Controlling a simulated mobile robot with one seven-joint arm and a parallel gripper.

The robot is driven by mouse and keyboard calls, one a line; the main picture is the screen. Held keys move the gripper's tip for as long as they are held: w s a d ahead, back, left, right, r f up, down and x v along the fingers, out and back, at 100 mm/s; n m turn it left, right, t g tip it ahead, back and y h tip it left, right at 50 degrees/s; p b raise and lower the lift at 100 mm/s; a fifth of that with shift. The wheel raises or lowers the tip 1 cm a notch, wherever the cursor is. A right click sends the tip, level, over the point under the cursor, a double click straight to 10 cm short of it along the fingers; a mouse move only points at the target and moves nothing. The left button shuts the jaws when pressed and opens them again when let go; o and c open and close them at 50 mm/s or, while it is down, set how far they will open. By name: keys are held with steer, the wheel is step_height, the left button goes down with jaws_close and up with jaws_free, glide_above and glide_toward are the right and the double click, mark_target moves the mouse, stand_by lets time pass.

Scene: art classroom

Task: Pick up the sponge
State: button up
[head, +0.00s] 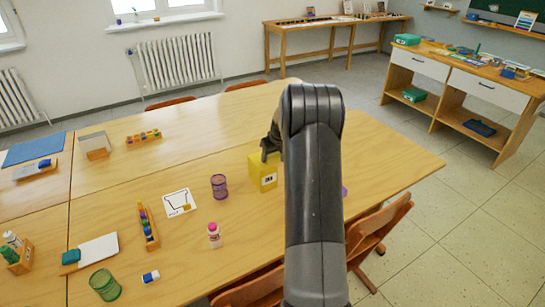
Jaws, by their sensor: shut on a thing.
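My gripper (268,152) is partly hidden behind my arm, with a dark finger showing at the upper edge of a yellow block (264,175). The block carries a small black-and-white label and looks upright, at or just above the wooden table (225,125). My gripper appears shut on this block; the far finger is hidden. I cannot tell for sure whether the block is the sponge, and no other thing in view is clearly one.
A purple mesh cup (219,187), a pink-capped bottle (214,235) and a drawing card (180,204) lie left of the block. A green mesh cup (105,284) stands at the front left. Chairs (375,240) stand at the table's right edge. The table's back middle is clear.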

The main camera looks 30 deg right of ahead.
steer(key=shift+r, duration=0.65)
step_height(320, 180, up, 3)
steer(key=shift+f, duration=0.1)
steer(key=s+d+r, duration=0.6)
steer(key=s, duration=0.3)
glide_above(260, 158)
steer(key=s, duration=0.1)
steer(key=f, duration=0.5)
steer(key=shift+s+d+f, duration=0.15)
steer(key=shift+s+f, duration=0.05)
steer(key=shift+f, duration=2.25)
